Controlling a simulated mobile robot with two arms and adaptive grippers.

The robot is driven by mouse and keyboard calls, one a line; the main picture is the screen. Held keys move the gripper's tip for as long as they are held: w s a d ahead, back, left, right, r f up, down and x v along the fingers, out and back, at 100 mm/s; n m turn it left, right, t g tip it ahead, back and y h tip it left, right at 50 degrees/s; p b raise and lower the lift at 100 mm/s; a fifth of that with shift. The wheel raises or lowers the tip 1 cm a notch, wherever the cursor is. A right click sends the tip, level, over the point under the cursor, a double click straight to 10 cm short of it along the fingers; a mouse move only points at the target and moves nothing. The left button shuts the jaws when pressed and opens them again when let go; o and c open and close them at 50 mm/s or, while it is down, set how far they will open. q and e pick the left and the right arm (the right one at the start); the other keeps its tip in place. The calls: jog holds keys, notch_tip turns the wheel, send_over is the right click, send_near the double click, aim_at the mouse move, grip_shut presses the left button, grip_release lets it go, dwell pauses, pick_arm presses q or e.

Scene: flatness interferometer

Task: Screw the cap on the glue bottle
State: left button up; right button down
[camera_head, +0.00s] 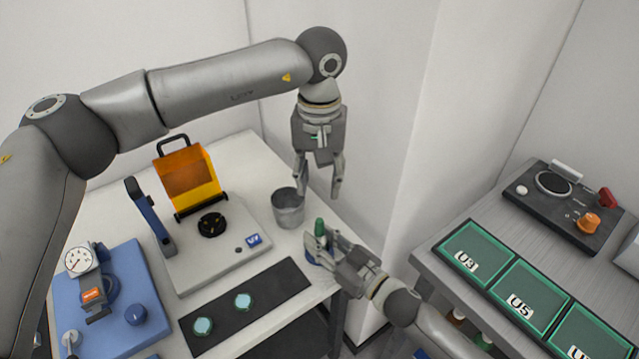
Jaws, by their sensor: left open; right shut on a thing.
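The glue bottle (312,258), with a blue lower part, stands at the right end of the white table. A green piece (319,227), which looks like the cap, is at its top; I cannot tell how tightly it sits. My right gripper (318,244) comes in from the lower right and is shut on the bottle, hiding part of its side. My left gripper (318,194) points down above the bottle. Its fingers are apart with nothing between them, a little above the green piece and not touching it.
A grey metal cup (288,208) stands close left of the bottle. An instrument with an orange shield (188,178) and a black mat (244,304) with two teal discs are further left. A blue gauge stand (110,300) is at lower left. Green trays (520,296) lie on the right-hand bench.

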jog(key=c, duration=1.1)
grip_release()
jog(key=v, duration=1.2)
